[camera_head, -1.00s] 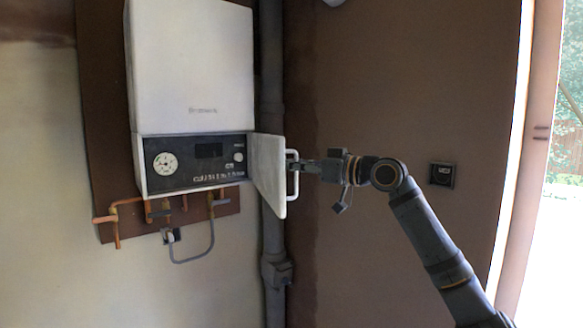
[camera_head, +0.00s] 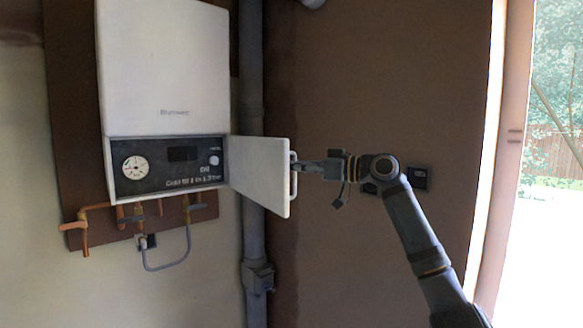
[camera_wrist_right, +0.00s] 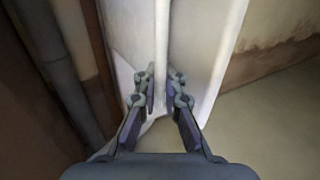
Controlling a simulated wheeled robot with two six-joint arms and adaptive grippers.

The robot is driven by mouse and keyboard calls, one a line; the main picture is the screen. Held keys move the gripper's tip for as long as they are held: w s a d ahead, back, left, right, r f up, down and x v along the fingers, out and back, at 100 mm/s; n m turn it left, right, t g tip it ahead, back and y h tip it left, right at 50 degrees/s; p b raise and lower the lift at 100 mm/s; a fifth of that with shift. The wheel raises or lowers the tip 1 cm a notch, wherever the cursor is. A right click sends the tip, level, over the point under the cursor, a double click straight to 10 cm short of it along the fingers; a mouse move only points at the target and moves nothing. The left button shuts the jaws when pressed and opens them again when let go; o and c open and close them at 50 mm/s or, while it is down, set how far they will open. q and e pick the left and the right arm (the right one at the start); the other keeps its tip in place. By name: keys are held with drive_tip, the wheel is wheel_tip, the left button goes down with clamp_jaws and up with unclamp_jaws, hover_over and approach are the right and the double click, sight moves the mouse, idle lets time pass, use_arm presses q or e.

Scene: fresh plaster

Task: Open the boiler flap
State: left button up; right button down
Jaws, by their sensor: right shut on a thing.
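The white boiler (camera_head: 165,70) hangs on the wall at the left of the head view. Its flap (camera_head: 260,172) stands swung out to the right from the control panel (camera_head: 165,168), which shows a dial, a dark display and a knob. The flap has a white bar handle (camera_head: 293,175) at its free edge. My right gripper (camera_head: 303,167) is shut on the handle. In the right wrist view the fingers (camera_wrist_right: 160,95) close on both sides of the white handle bar (camera_wrist_right: 165,50). My left gripper is not in view.
Copper pipes (camera_head: 97,212) and a grey hose run below the boiler. A grey vertical pipe (camera_head: 252,220) stands behind the flap. A wall socket (camera_head: 420,177) sits behind my right arm. A bright doorway (camera_head: 550,200) is at the far right.

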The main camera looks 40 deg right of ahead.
drive_tip(key=c, duration=1.9)
unclamp_jaws()
drive_tip(key=shift+f, duration=0.1)
drive_tip(key=shift+o, duration=0.8)
drive_tip(key=shift+s+d, duration=0.15)
drive_tip(key=shift+s, duration=0.2)
drive_tip(key=shift+w+r, duration=0.1)
drive_tip(key=shift+r, duration=0.35)
wheel_tip(320, 180, up, 9)
drive_tip(key=shift+r, duration=0.2)
